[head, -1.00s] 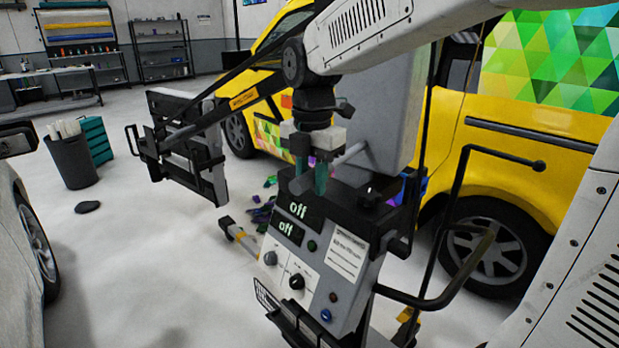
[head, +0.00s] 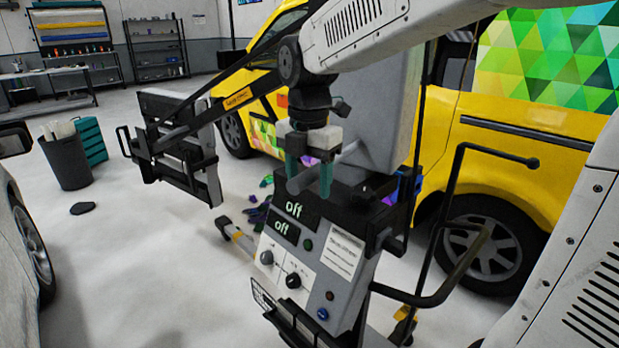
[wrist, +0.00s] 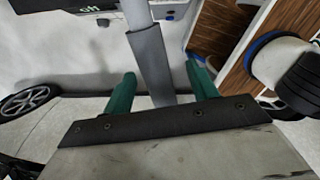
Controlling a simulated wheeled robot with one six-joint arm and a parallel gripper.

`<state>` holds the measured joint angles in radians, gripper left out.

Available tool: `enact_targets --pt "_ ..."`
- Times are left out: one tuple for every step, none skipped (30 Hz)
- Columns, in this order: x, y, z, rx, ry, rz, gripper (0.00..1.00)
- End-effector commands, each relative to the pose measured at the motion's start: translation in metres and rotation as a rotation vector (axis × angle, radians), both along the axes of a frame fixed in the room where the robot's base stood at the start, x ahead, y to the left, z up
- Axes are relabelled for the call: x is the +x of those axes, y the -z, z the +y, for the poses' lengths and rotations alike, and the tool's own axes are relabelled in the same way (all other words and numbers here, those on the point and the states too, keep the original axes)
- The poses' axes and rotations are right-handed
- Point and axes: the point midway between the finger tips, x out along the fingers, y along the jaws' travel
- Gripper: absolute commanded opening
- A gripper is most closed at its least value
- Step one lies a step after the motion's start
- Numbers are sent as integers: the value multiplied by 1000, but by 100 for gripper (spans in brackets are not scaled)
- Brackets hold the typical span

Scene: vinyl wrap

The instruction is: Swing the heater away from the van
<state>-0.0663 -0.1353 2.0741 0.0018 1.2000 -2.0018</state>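The heater stand's control box (head: 313,262) is in the middle of the head view, with two displays reading "off". Its dark heater panel (head: 190,150) hangs at the left on a slanted boom (head: 222,105). The yellow van (head: 465,195) stands behind and to the right. My gripper (head: 309,178) is just above the control box, its two teal fingers apart. A grey bar (head: 345,160) of the heater passes at the fingers. In the wrist view the bar (wrist: 152,62) lies between the open fingers (wrist: 160,88), with visible gaps on both sides.
A white car (head: 20,235) is at the left edge. A dark bin (head: 66,162) and teal drawers (head: 91,140) stand at the left. A black handle rail (head: 455,205) rises right of the control box. The floor between the car and the heater is mostly clear.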

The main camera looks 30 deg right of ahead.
Motion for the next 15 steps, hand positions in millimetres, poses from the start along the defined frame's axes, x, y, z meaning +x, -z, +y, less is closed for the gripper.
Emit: enact_targets --pt "0 0 -1 0 2 1 58" --pt "0 0 -1 0 2 1 58" --pt "0 0 -2 0 2 1 58" --pt "0 0 -2 0 3 1 58" --pt "0 0 -2 -1 3 2 58" --pt "0 -1 -2 0 3 1 58" --pt "0 -3 -2 -1 3 0 58" --pt "0 -5 -2 -1 3 0 58" --pt "0 -8 -2 -1 3 0 58" --pt "0 -12 -2 -1 3 0 58" --pt "0 -15 -2 -1 3 0 58" --pt "0 -19 -2 -1 3 0 58" --pt "0 -22 -2 -1 2 0 58" --pt "0 -25 -2 -1 2 0 58" --pt "0 -29 -2 -2 2 1 58"
